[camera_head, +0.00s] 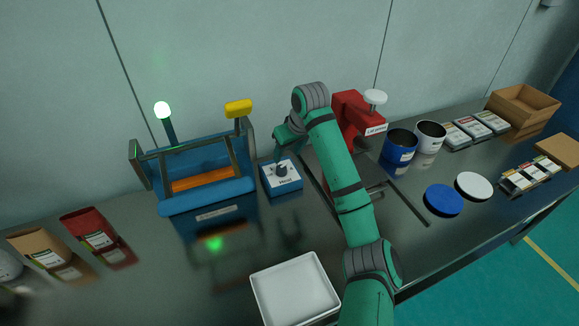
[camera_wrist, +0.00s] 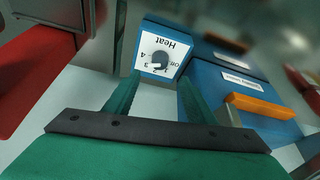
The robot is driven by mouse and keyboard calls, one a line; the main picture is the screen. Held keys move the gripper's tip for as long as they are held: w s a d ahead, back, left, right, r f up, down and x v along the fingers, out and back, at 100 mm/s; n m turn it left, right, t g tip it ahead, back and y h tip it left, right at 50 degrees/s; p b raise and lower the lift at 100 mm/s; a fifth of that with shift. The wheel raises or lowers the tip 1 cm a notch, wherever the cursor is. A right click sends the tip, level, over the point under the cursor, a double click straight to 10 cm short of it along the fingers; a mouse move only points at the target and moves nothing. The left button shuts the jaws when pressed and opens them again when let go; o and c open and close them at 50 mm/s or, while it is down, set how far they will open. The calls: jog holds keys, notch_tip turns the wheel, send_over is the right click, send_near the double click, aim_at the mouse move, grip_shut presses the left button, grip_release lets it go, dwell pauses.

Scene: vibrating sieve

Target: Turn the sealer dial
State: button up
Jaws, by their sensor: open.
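The sealer dial (camera_head: 281,171) is a small dark knob on a blue box with a white face (camera_head: 289,182) marked "Heat". In the wrist view the dial (camera_wrist: 159,59) shows beyond my fingertips, with numbers around it. My gripper (camera_head: 279,157) is just above and behind the dial in the head view. In the wrist view my gripper (camera_wrist: 155,82) has its two green fingers apart, with the dial roughly between their lines and nothing held. I cannot tell from these frames whether a finger touches the box.
A blue machine (camera_head: 205,190) with an orange strip and green lamp stands left of the dial box. A red press (camera_head: 352,113) stands right, behind my arm. A white tray (camera_head: 296,289) lies in front. Blue and white cans (camera_head: 400,147) stand further right.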

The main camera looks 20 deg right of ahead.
aim_at(281, 168)
jog(key=x, duration=1)
jog(key=shift+w+f, duration=0.15)
jog(key=shift+f, duration=0.2)
jog(key=shift+c, duration=0.6)
jog(key=c, duration=0.9)
